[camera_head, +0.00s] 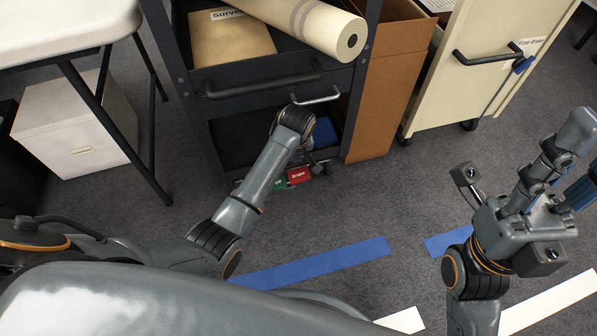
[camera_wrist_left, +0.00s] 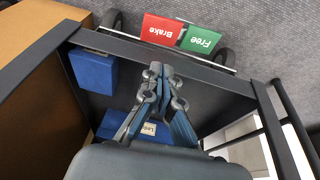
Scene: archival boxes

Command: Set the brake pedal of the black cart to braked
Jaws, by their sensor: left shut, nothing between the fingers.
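The black cart (camera_head: 178,62) stands ahead of me at the top centre of the head view. Its red pedal marked Brake (camera_head: 298,175) and green pedal marked Free (camera_head: 279,182) sit side by side low at its near edge. The wrist view shows the red pedal (camera_wrist_left: 161,30) and the green pedal (camera_wrist_left: 200,40) just beyond the cart's bottom frame. My left gripper (camera_wrist_left: 155,72) is shut and empty, over the lower shelf, apart from both pedals in the picture. In the head view its fingers are mostly hidden by my wrist. My right gripper (camera_head: 575,165) is open and empty at the right, away from the cart.
Blue boxes (camera_wrist_left: 92,72) lie on the cart's lower shelf. A drawer handle (camera_head: 265,83) and a paper roll (camera_head: 310,22) are above. A brown cardboard panel (camera_head: 385,85) and a cream cart (camera_head: 470,85) stand to the right. Floor in front is clear, with blue tape (camera_head: 315,262).

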